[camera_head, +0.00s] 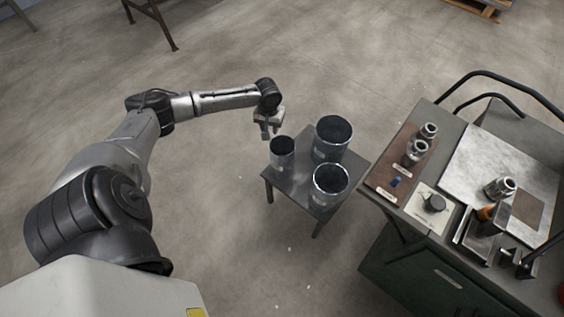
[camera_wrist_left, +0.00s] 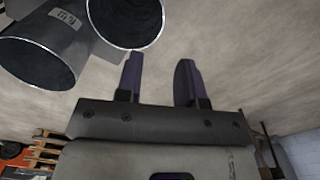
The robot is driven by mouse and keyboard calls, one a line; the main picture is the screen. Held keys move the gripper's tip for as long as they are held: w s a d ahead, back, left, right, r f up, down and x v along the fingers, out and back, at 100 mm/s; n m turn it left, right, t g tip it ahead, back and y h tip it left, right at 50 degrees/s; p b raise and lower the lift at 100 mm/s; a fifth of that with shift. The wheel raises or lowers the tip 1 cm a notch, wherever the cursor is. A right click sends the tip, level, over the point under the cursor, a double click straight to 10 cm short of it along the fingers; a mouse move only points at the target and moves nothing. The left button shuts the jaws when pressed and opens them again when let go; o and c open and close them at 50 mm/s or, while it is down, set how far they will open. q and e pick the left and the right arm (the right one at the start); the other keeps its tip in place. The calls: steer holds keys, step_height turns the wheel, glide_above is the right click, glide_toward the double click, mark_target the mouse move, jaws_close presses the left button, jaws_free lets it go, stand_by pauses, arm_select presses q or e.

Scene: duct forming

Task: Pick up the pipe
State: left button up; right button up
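Three grey metal pipes stand upright on a small dark table (camera_head: 291,184). One narrower pipe (camera_head: 282,153) is at the left, a larger pipe (camera_head: 332,138) at the back, and another pipe (camera_head: 330,185) at the front right. My left gripper (camera_head: 266,133) hangs just behind and left of the narrower pipe, apart from it. In the left wrist view its two fingers (camera_wrist_left: 160,80) are spread with nothing between them. That view also shows pipe openings at the upper left, one pipe (camera_wrist_left: 40,48) bearing a label. My right gripper is not in view.
A workbench (camera_head: 447,240) with metal fittings (camera_head: 417,152), a brown board and a bent rail stands at the right, close to the small table. A pallet (camera_head: 478,8) lies at the back. The floor left of the table is clear.

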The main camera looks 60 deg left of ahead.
mark_target(282, 159)
arm_select(q)
step_height(282, 159, down, 7)
steer(key=b, duration=0.3)
steer(key=shift+f, duration=0.45)
step_height(282, 159, down, 5)
steer(key=b, duration=0.4)
steer(key=shift+f, duration=0.1)
steer(key=shift+c, duration=0.2)
steer(key=c, duration=0.6)
jaws_close()
